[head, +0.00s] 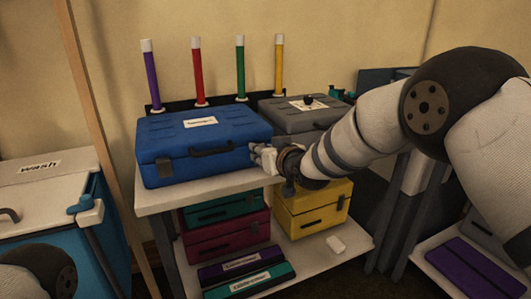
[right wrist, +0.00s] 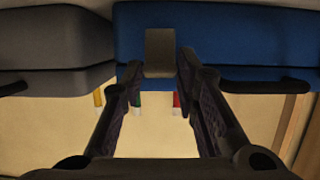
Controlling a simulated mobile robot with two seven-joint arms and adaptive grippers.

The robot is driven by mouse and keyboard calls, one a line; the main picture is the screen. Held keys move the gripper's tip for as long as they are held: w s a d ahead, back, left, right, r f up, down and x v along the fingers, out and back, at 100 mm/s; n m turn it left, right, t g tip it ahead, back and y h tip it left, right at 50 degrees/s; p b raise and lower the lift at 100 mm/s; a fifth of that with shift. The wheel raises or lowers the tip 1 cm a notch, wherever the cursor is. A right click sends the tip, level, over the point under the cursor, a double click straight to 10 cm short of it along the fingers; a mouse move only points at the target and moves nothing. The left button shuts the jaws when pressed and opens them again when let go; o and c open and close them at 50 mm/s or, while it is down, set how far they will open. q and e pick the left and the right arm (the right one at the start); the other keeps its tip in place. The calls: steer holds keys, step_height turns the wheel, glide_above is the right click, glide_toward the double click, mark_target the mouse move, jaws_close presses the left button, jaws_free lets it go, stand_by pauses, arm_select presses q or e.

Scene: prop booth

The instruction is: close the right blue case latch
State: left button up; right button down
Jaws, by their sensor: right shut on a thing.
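The blue case (head: 205,140) sits lid down on the white shelf top, and its front also shows in the right wrist view (right wrist: 235,45). Its left latch (head: 164,168) is a grey tab on the front. The right latch (right wrist: 160,52) is a grey-brown plate in the right wrist view; my gripper hides it in the head view. My right gripper (head: 262,156) is at the right end of the case front. In the right wrist view its fingertips (right wrist: 158,70) lie on either side of the latch, shut on it. I cannot tell the latch's exact angle. My left gripper is out of view.
A grey case (head: 295,115) stands close to the right of the blue case. Several coloured tubes (head: 197,72) stand behind. A yellow case (head: 315,208) and others fill the lower shelf. A bin marked "wash" (head: 40,168) is at the left.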

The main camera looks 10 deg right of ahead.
steer(key=shift+w+a+r+g+h, duration=0.15)
steer(key=shift+w+r+g+h, duration=0.3)
steer(key=shift+g, duration=0.45)
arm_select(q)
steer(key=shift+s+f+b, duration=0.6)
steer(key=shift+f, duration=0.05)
arm_select(e)
steer(key=shift+w+a+r+g, duration=0.1)
steer(key=shift+w+r+g, duration=0.2)
steer(key=shift+g, duration=0.5)
steer(key=c, duration=1.2)
jaws_free()
steer(key=shift+c, duration=0.2)
steer(key=v, duration=1.2)
steer(key=shift+a, duration=0.15)
